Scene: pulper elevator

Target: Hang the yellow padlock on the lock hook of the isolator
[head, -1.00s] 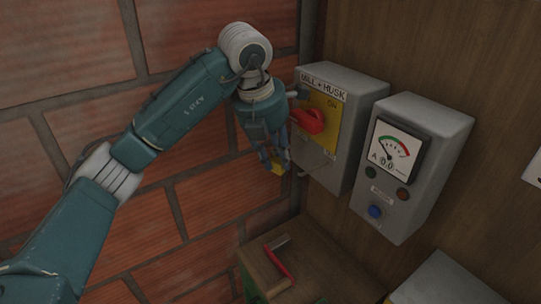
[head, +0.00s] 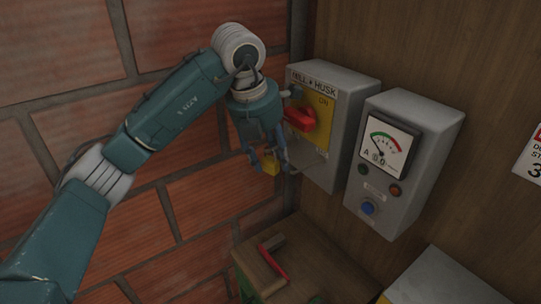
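The isolator is a grey box (head: 347,101) on the wooden wall, labelled "MILL + HUSK", with a yellow plate (head: 323,128) and a red rotary handle (head: 300,119). A thin lock hook (head: 300,168) sticks out at its lower left. My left gripper (head: 268,166) points down just left of the isolator. The small yellow padlock (head: 270,165) is between its fingers, beside the hook. Fingers partly cover the padlock, and I cannot tell whether its shackle is around the hook. My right gripper is out of view.
A grey meter box (head: 411,150) with a dial and blue button hangs right of the isolator. Below, a red-handled tool (head: 273,262) lies on a wooden top (head: 300,260). A brick wall (head: 180,200) stands close behind my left arm.

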